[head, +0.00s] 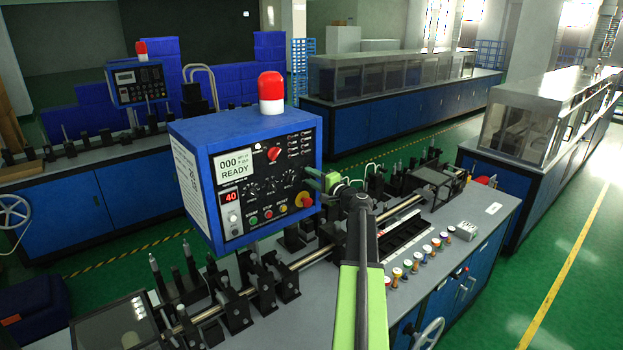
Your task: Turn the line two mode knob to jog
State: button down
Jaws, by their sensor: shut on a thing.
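A blue control box (245,172) with a red lamp on top stands left of centre. Its dark front panel carries a display reading READY, a red pointer knob (273,154), a row of black dials (270,187), several push buttons and a red emergency button (304,200) on yellow. My gripper (313,179), with green fingers, is at the panel's right edge, just above the emergency button. It is shut on a small part there, seemingly a knob. The fingers hide that part, so its pointer and label cannot be read. The red pointer knob is clear of my gripper.
A machine bench (480,222) with black fixtures, a long rail and several coloured spools lies below and right of the box. A second blue control box (137,83) with a red lamp stands farther back left. Green floor (570,210) is free at the right.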

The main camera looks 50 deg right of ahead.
jog(key=m, duration=0.6)
jog(key=shift+m, duration=0.3)
dwell(0.5)
jog(key=c, duration=1)
grip_release()
jog(key=shift+r, duration=0.1)
jog(key=s, duration=0.5)
jog(key=s+a, duration=0.1)
jog(key=s, duration=0.5)
jog(key=s+a, duration=0.1)
jog(key=s, duration=0.5)
jog(key=shift+s, duration=0.2)
